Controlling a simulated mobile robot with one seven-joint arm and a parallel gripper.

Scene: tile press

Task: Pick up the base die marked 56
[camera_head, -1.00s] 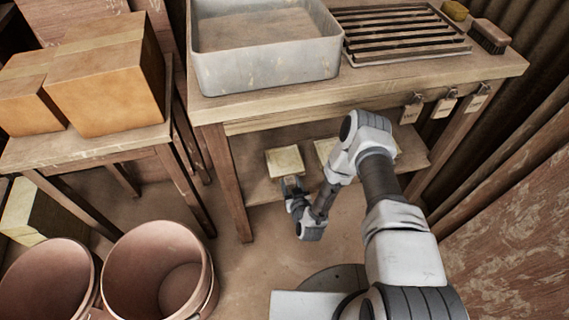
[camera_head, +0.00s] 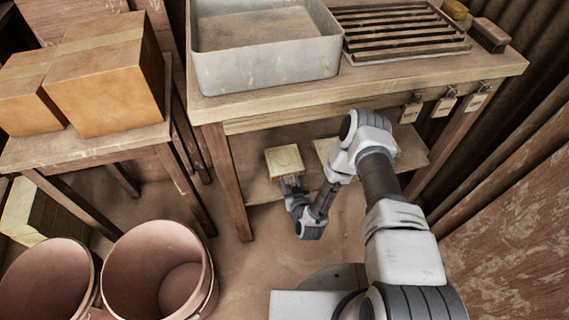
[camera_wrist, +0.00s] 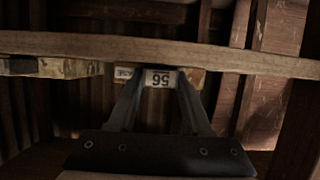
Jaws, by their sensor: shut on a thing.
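The base die marked 56 is a pale yellowish block (camera_head: 284,158) at the front left of the low shelf under the bench. In the wrist view its white label (camera_wrist: 160,79) reads 56 upside down, with a second small label beside it. My gripper (camera_head: 289,180) reaches in from the front, and its two fingers (camera_wrist: 161,84) are shut on the die, one on each side of the 56 label. I cannot tell whether the die is clear of the shelf. A second pale block (camera_head: 325,149) sits to the right, partly hidden by my arm.
The bench (camera_head: 280,107) above carries a grey metal basin (camera_head: 270,72) and a slatted rack (camera_head: 405,35). Its front left leg (camera_head: 227,185) stands close left of my gripper. Two round tubs (camera_head: 160,265) stand on the floor at the lower left. Tags (camera_head: 445,105) hang at the right.

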